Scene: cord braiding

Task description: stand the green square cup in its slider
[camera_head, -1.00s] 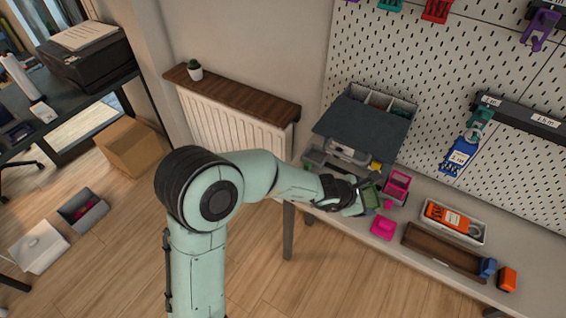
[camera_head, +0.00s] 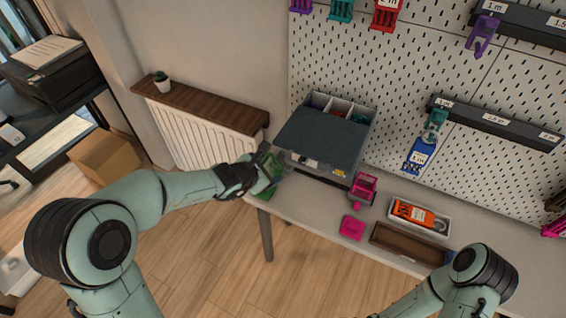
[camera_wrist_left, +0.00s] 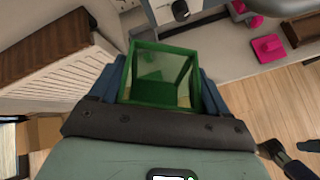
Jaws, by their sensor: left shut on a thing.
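The green square cup (camera_head: 271,163) is in my left gripper (camera_head: 268,175), at the left end of the workbench. In the left wrist view the green cup (camera_wrist_left: 163,80) shows as a hollow, see-through box with green edges. The blue fingers of my left gripper press on its two sides. Its slider cannot be made out for sure; the gripper and cup hide part of the bench end. Of my right arm only a part shows at the lower right, and its gripper is outside the head view.
A pink cart-like piece (camera_head: 364,186) and a flat pink piece (camera_head: 352,227) are right of the cup. A tray with an orange tool (camera_head: 420,216) and a brown tray (camera_head: 407,243) lie further right. Bare bench lies between.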

